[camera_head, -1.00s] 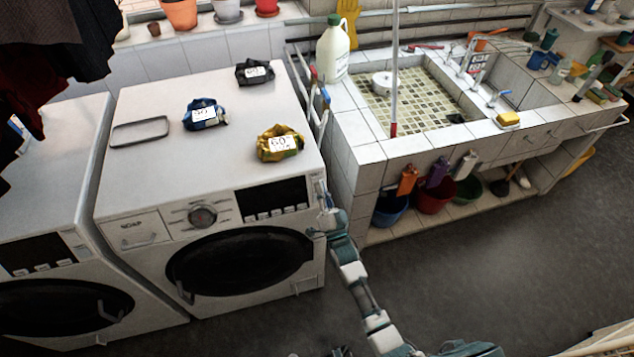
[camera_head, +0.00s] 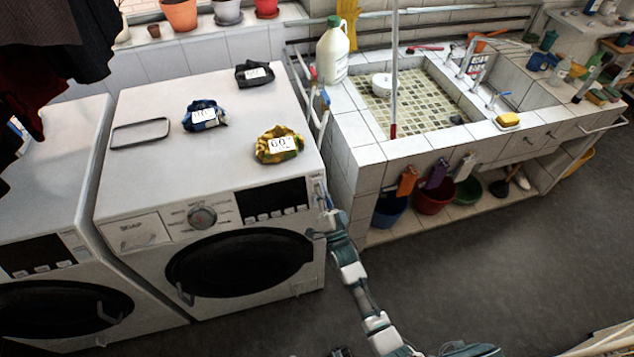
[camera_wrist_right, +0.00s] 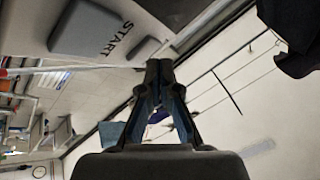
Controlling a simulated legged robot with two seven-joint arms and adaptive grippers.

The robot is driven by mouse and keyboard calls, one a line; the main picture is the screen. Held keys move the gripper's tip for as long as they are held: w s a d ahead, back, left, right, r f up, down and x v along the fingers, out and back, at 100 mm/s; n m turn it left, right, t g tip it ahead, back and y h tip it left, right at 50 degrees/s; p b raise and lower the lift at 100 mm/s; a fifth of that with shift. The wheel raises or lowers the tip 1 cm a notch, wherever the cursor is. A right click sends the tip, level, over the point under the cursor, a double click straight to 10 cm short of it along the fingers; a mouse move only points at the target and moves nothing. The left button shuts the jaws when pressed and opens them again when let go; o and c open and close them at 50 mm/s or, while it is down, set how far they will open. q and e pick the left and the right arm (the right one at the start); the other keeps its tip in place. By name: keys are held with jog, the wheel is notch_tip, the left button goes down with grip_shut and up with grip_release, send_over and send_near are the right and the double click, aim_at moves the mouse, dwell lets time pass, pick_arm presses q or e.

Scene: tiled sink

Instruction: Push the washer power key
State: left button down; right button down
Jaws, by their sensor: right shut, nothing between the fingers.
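The washer (camera_head: 140,195) stands at the left of the sink, with a dial, a dark display (camera_head: 272,195) and a row of small keys (camera_head: 276,212) on its front. In the wrist view a grey key (camera_wrist_right: 88,28) shows beside the word START. My right gripper (camera_head: 320,190) is shut and empty at the right end of the washer's front panel. Its fingertips also show in the wrist view (camera_wrist_right: 158,68), close to the panel. I cannot tell whether they touch it. The power key is not clearly identifiable.
Three tagged cloth bundles, one yellow (camera_head: 279,145), lie on the washer top beside a grey frame (camera_head: 140,133). A second washer (camera_head: 45,210) is at the left. The tiled sink (camera_head: 385,150) is close at the right. Open floor (camera_head: 480,270) lies in front.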

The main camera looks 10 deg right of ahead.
jog(key=shift+w, duration=0.1)
dwell(0.3)
jog(key=shift+w+f, duration=0.1)
jog(key=shift+w, duration=0.3)
dwell(0.4)
jog(key=shift+s+r+p, duration=0.2)
jog(key=shift+s+p, duration=0.1)
jog(key=shift+s, duration=0.25)
jog(key=s+r+p, duration=0.2)
jog(key=s+p, duration=0.2)
jog(key=s, duration=0.1)
jog(key=shift+s+d, duration=0.15)
jog(key=shift+s, duration=0.2)
